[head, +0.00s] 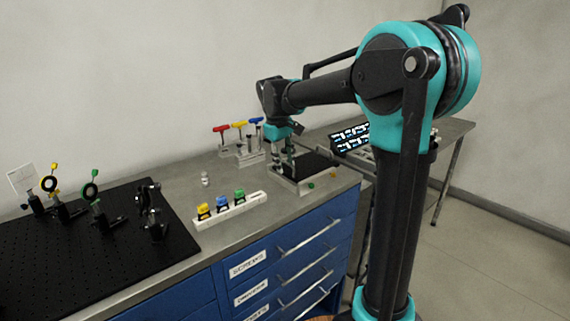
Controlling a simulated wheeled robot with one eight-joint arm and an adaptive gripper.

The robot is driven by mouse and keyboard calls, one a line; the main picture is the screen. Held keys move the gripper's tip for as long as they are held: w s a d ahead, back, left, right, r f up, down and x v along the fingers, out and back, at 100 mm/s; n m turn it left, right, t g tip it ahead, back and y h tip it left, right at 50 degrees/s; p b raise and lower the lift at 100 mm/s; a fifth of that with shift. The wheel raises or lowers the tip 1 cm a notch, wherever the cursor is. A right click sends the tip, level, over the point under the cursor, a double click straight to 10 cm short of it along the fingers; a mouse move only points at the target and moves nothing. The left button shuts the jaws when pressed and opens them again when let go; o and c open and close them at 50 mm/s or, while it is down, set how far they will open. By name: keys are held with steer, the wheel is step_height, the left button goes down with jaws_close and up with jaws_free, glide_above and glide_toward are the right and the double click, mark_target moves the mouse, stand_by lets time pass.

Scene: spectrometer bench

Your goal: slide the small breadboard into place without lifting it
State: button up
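A small black board (315,163), which looks like the small breadboard, sits at the right end of the bench. It lies on or in a pale grey frame (300,188); I cannot tell which. My gripper (284,172) points down at the left side of this board, close to it or touching it. The fingers are small and dark here, so their opening and any contact are unclear. My gripper hides part of the board's left side.
A large black breadboard (80,262) with several optics mounts fills the bench's left. A white rack (230,207) holds yellow, blue and green pieces. A small bottle (205,179) stands on the bench.

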steer(key=shift+f, duration=0.25)
jaws_close()
stand_by(0.4)
